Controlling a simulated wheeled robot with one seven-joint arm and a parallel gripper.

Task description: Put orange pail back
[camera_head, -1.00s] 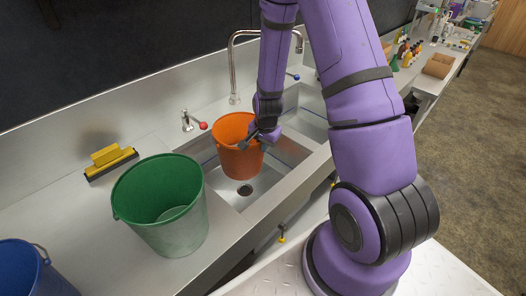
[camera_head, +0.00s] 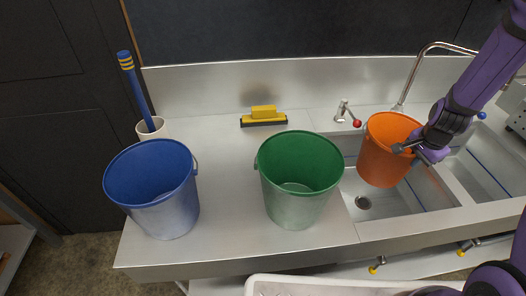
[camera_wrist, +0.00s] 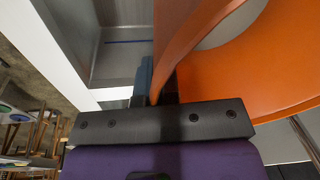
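The orange pail (camera_head: 384,158) hangs upright above the left sink basin in the head view. My gripper (camera_head: 405,149) is at the pail's right side, by the rim. In the wrist view the orange pail wall (camera_wrist: 235,75) fills the upper right, and its edge passes between the fingers of my gripper (camera_wrist: 158,85). The gripper looks shut on the pail's rim. The far finger is mostly hidden behind the pail.
A green pail (camera_head: 295,207) and a blue pail (camera_head: 160,212) stand on the steel counter (camera_head: 230,215), with bare counter between them. A yellow squeegee (camera_head: 264,117) lies behind. A white cup with a blue-handled tool (camera_head: 132,85) stands at back left. The tap (camera_head: 405,85) rises behind the sink.

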